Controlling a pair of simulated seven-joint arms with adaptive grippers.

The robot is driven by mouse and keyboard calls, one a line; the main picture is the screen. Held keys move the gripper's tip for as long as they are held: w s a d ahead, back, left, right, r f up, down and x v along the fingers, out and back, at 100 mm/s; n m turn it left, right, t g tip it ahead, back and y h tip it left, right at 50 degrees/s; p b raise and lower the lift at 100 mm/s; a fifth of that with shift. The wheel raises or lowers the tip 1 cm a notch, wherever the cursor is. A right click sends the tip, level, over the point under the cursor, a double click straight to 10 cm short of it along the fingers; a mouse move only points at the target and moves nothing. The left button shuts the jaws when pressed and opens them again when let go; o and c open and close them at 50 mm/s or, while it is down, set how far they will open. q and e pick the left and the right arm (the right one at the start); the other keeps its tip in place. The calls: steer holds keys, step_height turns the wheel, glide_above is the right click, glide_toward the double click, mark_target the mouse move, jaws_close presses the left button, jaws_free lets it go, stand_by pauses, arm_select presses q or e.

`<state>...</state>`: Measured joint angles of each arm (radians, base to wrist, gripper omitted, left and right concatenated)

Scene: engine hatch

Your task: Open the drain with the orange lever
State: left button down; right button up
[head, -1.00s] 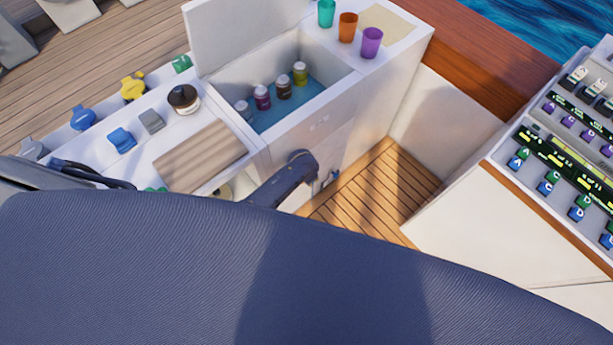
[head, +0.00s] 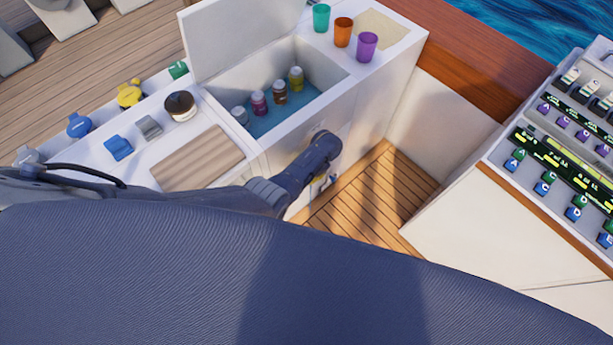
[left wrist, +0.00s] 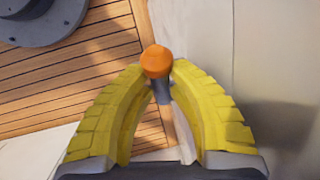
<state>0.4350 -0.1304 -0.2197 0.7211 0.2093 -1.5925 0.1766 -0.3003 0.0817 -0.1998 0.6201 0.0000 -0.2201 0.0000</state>
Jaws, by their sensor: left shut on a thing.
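In the left wrist view, the orange lever end (left wrist: 157,61), a round orange knob on a dark grey stem, sits between the tips of my left gripper (left wrist: 158,85). The yellow fingers are closed in on the lever. In the head view my left arm reaches across the front of the white cabinet, with its wrist (head: 322,146) low beside the cabinet's front side. The fingers and the lever are hidden or too small to tell there. The drain itself is not clear in either view. My right gripper is not in view.
An open white box (head: 338,77) holds several small jars in blue water. Cups, including an orange cup (head: 343,32), stand on the ledge beside it. A console (head: 566,150) with coloured knobs stands at right. Slatted wooden floor (head: 370,195) lies between.

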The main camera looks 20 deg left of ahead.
arm_select(q)
steer(key=shift+s, duration=0.1)
stand_by(0.3)
steer(key=c, duration=1.3)
jaws_free()
steer(key=shift+a+f, duration=0.1)
